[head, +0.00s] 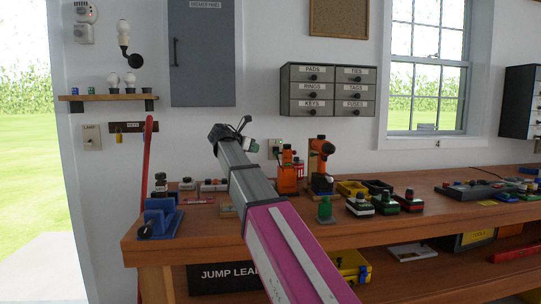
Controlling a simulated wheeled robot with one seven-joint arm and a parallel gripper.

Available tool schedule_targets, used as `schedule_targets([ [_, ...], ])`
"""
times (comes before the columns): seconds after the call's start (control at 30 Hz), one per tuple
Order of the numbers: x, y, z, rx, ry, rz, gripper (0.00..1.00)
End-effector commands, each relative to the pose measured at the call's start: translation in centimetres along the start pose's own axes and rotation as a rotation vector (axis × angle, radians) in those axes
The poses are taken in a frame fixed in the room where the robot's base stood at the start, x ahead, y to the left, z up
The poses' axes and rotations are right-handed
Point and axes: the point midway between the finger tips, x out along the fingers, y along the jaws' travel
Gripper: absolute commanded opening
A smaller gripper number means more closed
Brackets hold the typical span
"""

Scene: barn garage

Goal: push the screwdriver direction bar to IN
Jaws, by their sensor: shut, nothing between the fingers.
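Two orange upright power tools stand at the back of the workbench, one left (288,175) and one right (319,160). I cannot tell which is the task's screwdriver. A direction bar is too small to make out on either. My arm reaches up from the bottom middle, and my gripper (251,145) is at its far end, left of the orange tools and apart from them in the picture. It is shut and empty. My wrist hides part of it.
The wooden workbench (450,208) holds a blue vise (160,218), a green item (324,208), several small boxes and a yellow bin (352,188). Labelled drawers (328,90) and a grey breaker panel (203,55) hang on the wall. Space above the bench's right side is clear.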

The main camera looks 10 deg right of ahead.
Motion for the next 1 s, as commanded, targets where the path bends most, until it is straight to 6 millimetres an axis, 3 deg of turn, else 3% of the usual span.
schedule_targets([
  [0.33,1.1,0.0,0.0,0.002,0.000,-0.002,0.00],
  [0.8,8.4,0.0,0.1,0.004,0.000,-0.001,0.00],
  [1.0,9.8,0.0,0.1,0.003,0.000,0.000,0.00],
])
